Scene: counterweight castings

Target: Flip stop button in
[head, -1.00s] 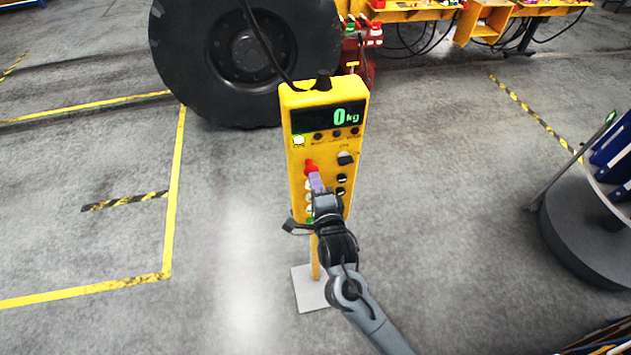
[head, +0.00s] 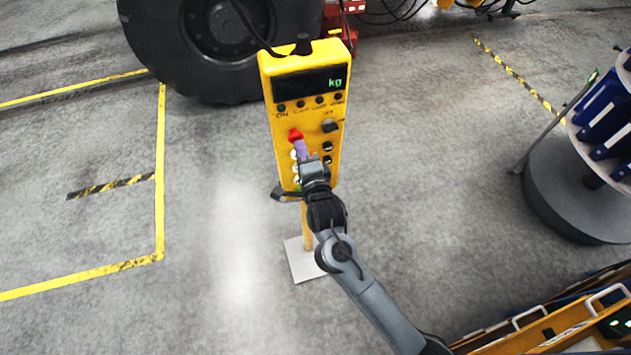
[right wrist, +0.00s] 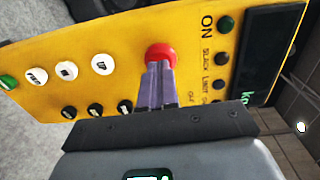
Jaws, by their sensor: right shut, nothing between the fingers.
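The red stop button (head: 295,135) is on the front of a yellow control box (head: 301,70), and it also shows in the right wrist view (right wrist: 161,54). My right gripper (head: 299,146) is shut and empty. In the right wrist view its purple fingertips (right wrist: 159,70) are at the button's face and overlap its lower edge, seemingly touching it. The fingers hide part of the button, and how deep it sits is hard to tell. The dark display (head: 309,84) shows only "kg", and the ON lamp (right wrist: 226,25) is unlit. My left gripper is not in view.
White buttons (right wrist: 102,65) and black buttons (right wrist: 95,109) sit close by on the box. A black knob (head: 330,126) is to the right. The box stands on a post with a pale base plate (head: 303,262). A large tyre (head: 160,50) is behind.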

